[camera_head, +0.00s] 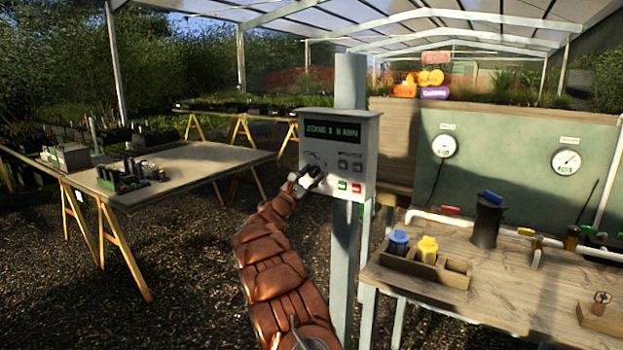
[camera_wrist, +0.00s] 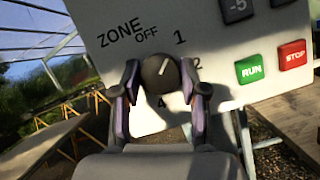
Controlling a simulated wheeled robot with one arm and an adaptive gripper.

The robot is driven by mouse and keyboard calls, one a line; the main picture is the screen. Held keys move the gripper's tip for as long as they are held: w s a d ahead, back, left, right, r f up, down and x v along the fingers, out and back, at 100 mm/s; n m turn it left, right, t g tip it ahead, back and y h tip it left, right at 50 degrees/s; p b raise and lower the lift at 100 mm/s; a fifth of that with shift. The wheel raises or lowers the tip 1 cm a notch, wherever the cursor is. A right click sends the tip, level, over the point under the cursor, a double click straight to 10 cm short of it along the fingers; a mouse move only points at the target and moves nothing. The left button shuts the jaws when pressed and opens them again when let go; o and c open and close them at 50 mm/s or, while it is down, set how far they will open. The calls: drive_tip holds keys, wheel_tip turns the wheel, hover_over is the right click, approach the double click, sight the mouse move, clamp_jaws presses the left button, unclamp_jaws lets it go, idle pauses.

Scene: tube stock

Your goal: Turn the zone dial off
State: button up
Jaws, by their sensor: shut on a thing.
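The zone dial (camera_wrist: 160,73) is a round dark knob on the pale control box (camera_head: 340,150). OFF, 1, 2 and 4 are legible around it in the wrist view; any other mark is hidden. Its white pointer line leans up and slightly right, towards 1. My gripper (camera_wrist: 162,85) is shut on the dial, one finger on each side. In the head view my gripper (camera_head: 313,174) covers most of the dial. The box's green display (camera_head: 333,132) appears to read ZONE 1 with a minutes figure that I cannot read surely.
The green RUN button (camera_wrist: 251,69) and red STOP button (camera_wrist: 292,54) are right of the dial. The box hangs on a grey post (camera_head: 346,250). A wooden bench (camera_head: 480,285) stands to the right, another table (camera_head: 190,165) to the left.

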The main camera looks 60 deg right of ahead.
drive_tip(key=n+t, duration=0.2)
drive_tip(key=n, duration=0.2)
drive_tip(key=n+t, duration=0.2)
drive_tip(key=n, duration=0.2)
drive_tip(key=shift+s+r+t, duration=0.15)
drive_tip(key=shift+t, duration=0.25)
drive_tip(key=shift+n+t+y, duration=0.4)
drive_tip(key=shift+n+t, duration=0.2)
drive_tip(key=shift+n, duration=0.8)
drive_tip(key=shift+n+t+y, duration=0.4)
drive_tip(key=shift+n+t, duration=0.2)
drive_tip(key=shift+n, duration=0.8)
drive_tip(key=o, duration=1.1)
drive_tip(key=shift+a, duration=0.1)
drive_tip(key=shift+v, duration=5.95)
